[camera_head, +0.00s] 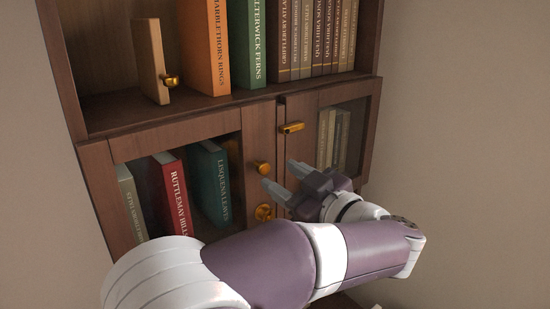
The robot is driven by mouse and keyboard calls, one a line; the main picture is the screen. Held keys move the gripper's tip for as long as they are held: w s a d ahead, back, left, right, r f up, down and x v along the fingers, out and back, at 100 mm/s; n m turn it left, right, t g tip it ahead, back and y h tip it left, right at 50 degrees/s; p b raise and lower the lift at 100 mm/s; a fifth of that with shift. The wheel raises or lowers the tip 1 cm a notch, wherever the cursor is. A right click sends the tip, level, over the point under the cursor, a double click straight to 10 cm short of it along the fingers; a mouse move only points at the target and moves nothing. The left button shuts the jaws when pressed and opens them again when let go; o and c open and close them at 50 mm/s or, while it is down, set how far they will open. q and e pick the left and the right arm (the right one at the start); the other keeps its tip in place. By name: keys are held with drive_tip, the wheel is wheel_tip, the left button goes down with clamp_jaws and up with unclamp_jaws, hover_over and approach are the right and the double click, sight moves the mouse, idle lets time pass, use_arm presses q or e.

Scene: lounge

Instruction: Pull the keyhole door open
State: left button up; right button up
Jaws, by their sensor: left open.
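The keyhole door (258,133) is the left glass-paned door of a brown wooden bookcase. It carries a round brass knob (263,168) and, below it, a round brass keyhole plate (264,212). A dark gap runs between this door and the right one; I cannot tell whether either stands slightly ajar. My left gripper (285,180) is open, its grey fingertips pointing left just right of the knob and above the keyhole plate. Nothing shows between the fingers. Whether a finger touches the knob or door is unclear. My left arm hides the bookcase's lower part. My right gripper is out of view.
The right door (328,97) has a brass bar handle (291,127). Several books stand behind both panes and on the open shelf above. A wooden block with a brass knob (152,60) stands on that shelf. Bare walls flank the bookcase.

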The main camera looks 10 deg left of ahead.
sight(263, 169)
use_arm(q)
drive_tip(key=p+x, duration=0.1)
drive_tip(key=x, duration=0.3)
drive_tip(key=shift+s+a+r, duration=0.1)
drive_tip(key=shift+a, duration=0.4)
drive_tip(key=shift+d, duration=0.3)
drive_tip(key=shift+c, duration=1.2)
drive_tip(key=c, duration=0.5)
clamp_jaws()
